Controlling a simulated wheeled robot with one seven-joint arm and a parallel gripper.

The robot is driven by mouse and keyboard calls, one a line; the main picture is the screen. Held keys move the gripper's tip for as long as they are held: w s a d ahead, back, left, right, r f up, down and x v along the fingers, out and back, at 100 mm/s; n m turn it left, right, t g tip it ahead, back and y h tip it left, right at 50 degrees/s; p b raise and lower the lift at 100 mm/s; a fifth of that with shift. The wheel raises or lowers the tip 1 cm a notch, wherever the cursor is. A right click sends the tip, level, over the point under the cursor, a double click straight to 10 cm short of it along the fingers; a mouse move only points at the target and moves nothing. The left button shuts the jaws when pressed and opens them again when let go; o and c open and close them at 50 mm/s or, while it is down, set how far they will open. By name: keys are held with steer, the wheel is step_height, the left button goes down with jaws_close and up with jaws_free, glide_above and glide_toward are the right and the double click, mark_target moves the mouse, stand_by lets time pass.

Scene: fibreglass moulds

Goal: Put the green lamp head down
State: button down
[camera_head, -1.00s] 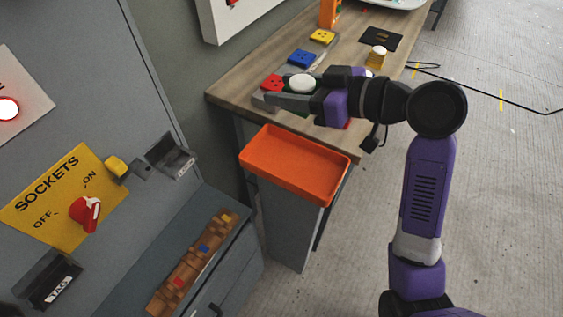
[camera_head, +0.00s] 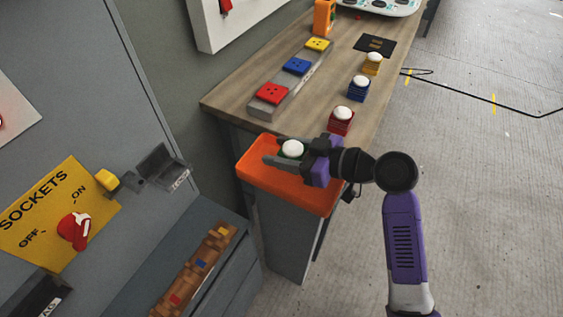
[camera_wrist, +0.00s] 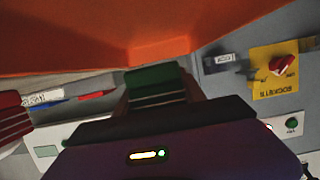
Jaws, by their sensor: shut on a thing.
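My gripper (camera_head: 282,157) is shut on the green lamp head, whose white dome (camera_head: 292,149) shows between the fingers in the head view. Its green ribbed body (camera_wrist: 155,78) shows in the wrist view, where the picture is upside down. The lamp head is over the orange tray (camera_head: 322,196) at the near end of the bench. The tray also fills the top of the wrist view (camera_wrist: 90,35). I cannot tell whether the lamp head touches the tray floor, as the fingers hide its lower part.
Red (camera_head: 341,121), blue (camera_head: 358,88) and yellow (camera_head: 373,64) lamp heads with white domes stand along the bench's right side. A grey strip (camera_head: 290,88) with red, blue and yellow sockets lies on the left. A grey cabinet with a yellow SOCKETS panel (camera_head: 48,215) stands left.

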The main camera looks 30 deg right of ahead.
steer(key=shift+f, duration=2.15)
steer(key=shift+f+b, duration=0.2)
steer(key=shift+b, duration=0.1)
steer(key=c, duration=0.7)
jaws_free()
steer(key=shift+r, duration=0.1)
steer(key=shift+r, duration=0.15)
steer(key=b+v, duration=0.1)
steer(key=v, duration=1.1)
